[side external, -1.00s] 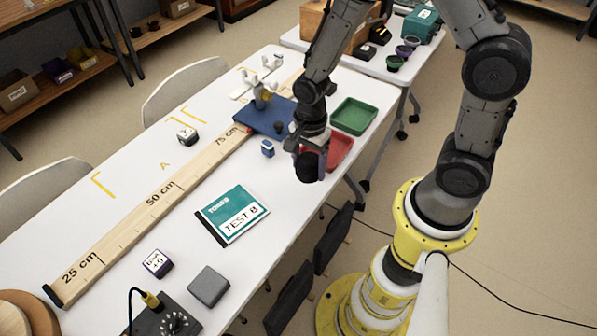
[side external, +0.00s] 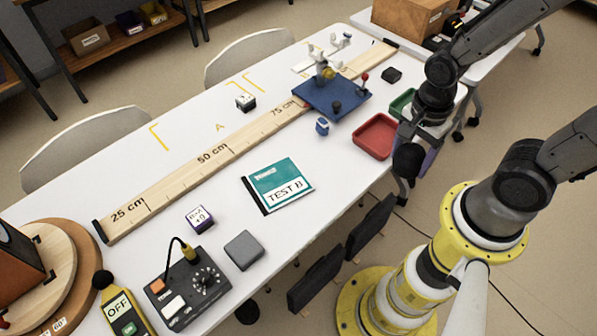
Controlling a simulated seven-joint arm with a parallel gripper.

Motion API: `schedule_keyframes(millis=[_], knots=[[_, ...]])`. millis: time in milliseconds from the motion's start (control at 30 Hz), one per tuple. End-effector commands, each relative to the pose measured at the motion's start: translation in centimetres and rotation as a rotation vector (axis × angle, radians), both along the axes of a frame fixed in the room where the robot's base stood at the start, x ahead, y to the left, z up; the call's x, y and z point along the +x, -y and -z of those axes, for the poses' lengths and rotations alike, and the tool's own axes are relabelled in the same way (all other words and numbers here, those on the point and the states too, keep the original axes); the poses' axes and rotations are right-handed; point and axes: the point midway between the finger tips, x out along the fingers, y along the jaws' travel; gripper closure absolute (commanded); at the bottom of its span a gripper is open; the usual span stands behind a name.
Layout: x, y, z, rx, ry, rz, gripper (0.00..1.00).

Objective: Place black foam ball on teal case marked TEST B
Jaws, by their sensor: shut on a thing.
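The teal case marked TEST B (side external: 283,178) lies flat on the white table near its front edge, its label facing up and nothing on it. My gripper (side external: 414,150) points down, well to the right of the case, and is shut on the black foam ball (side external: 407,162). The ball hangs in the air, appearing just past the table's right edge beside the red tray. Its height over the table cannot be told. The fingers partly hide behind the ball, and one purple finger shows on the right.
The red tray (side external: 372,136) and green tray (side external: 402,101) lie near my gripper. A grey block (side external: 244,250), a small white-and-purple cube (side external: 199,218) and a dial box (side external: 191,290) stand left of the case. A long wooden ruler (side external: 205,164) runs behind it. The table around the case is clear.

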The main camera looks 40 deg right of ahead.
Motion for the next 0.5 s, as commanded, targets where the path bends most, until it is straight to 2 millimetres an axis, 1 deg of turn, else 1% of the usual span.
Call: schedule_keyframes(millis=[67, 167, 267, 333, 400, 500], knots=[[1.5, -0.2, -0.6, 0.0, 0.012, 0.052, 0.79], [4.0, -1.4, -1.2, 0.001, 0.019, 0.092, 0.79], [6.7, -3.6, -1.7, 0.003, 0.023, 0.1, 0.79], [8.3, -5.6, -1.9, 0.004, 0.022, 0.085, 0.79], [9.4, -7.6, -1.9, 0.005, 0.021, 0.059, 0.79], [10.2, -9.7, -1.7, 0.005, 0.021, 0.011, 0.79]])
